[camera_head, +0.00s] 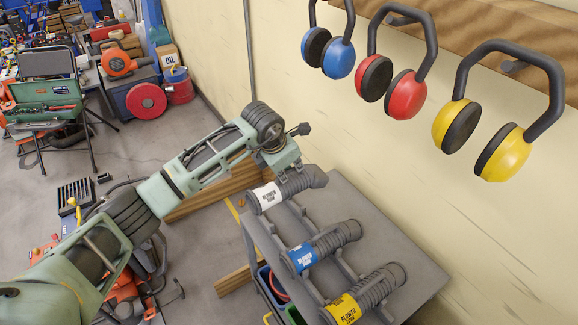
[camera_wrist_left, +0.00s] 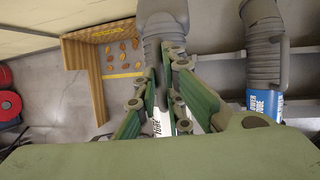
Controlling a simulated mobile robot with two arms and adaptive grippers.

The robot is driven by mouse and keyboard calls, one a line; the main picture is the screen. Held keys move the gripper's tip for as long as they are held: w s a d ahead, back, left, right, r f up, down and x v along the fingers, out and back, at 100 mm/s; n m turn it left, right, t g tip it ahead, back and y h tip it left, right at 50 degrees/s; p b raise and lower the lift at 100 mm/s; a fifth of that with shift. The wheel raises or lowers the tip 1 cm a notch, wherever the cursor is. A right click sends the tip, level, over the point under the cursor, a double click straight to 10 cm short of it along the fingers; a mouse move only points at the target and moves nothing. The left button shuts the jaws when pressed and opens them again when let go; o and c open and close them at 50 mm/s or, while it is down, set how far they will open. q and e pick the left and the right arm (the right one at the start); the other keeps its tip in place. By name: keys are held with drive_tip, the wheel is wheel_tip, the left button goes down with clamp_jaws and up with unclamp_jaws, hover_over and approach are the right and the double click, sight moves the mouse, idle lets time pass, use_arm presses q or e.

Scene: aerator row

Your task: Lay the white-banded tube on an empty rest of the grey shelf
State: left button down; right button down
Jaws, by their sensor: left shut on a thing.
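The white-banded tube (camera_head: 268,195) is grey and ribbed, with a bent end to the right. It lies along the far-left end of the grey shelf (camera_head: 385,225). My left gripper (camera_head: 279,172) is shut on it from above. In the left wrist view the fingers (camera_wrist_left: 165,95) straddle the tube, and the white band (camera_wrist_left: 162,122) shows between them. I cannot tell whether the tube touches a rest. The blue-banded tube (camera_head: 303,257) and the yellow-banded tube (camera_head: 343,307) lie on the shelf nearer the front. My right gripper is not in view.
Blue (camera_head: 339,58), red (camera_head: 406,95) and yellow (camera_head: 502,155) ear defenders hang from a wooden rail on the wall. A wooden pallet-like piece (camera_head: 212,190) stands behind my left arm. Bins (camera_head: 277,290) sit under the shelf. The shelf's right part is bare.

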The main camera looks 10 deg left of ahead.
sight(289, 181)
use_arm(q)
drive_tip(key=shift+f+b, duration=1.45)
drive_tip(key=shift+f, duration=1.35)
drive_tip(key=shift+f+b, duration=1.05)
drive_tip(key=shift+f, duration=0.15)
drive_tip(key=shift+w, duration=0.1)
drive_tip(key=c, duration=1.9)
unclamp_jaws()
drive_tip(key=shift+o, duration=0.7)
